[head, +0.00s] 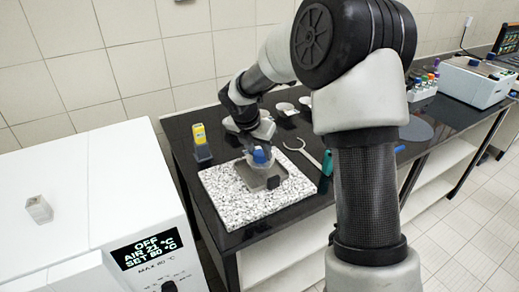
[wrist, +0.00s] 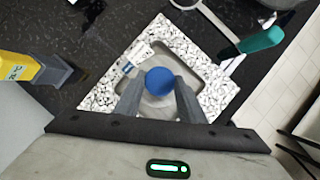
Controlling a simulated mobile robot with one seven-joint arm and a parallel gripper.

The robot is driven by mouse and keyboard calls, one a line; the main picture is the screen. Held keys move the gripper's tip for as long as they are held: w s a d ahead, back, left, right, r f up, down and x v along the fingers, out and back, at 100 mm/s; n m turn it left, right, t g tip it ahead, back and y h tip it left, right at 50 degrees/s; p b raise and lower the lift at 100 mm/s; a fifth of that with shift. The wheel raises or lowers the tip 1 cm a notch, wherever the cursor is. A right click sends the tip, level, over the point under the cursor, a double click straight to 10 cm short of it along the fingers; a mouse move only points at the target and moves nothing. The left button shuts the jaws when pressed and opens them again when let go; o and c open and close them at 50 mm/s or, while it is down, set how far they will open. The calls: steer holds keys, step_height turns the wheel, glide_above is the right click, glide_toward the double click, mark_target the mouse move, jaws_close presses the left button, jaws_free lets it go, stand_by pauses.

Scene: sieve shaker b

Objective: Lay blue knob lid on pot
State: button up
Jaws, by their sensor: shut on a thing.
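The blue knob (wrist: 160,80) of the lid sits between the two fingers of my gripper (wrist: 158,92) in the wrist view. My gripper is shut on it. A pale, translucent round shape (wrist: 159,108) shows below the knob, and I cannot tell lid from pot there. In the head view the blue knob (head: 259,156) is under my gripper (head: 257,147), over a grey shallow tray (head: 248,180). The tray's rim (wrist: 198,48) also shows in the wrist view. The pot is not clearly seen. Whether the lid touches anything below is hidden.
A yellow device in a dark holder (head: 200,142) stands left. Tongs (head: 302,150) and a teal-handled tool (head: 327,163) lie right. A white oven (head: 100,190) is at far left.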

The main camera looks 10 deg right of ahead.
steer(key=o, duration=1.1)
step_height(320, 180, up, 7)
steer(key=p, duration=0.7)
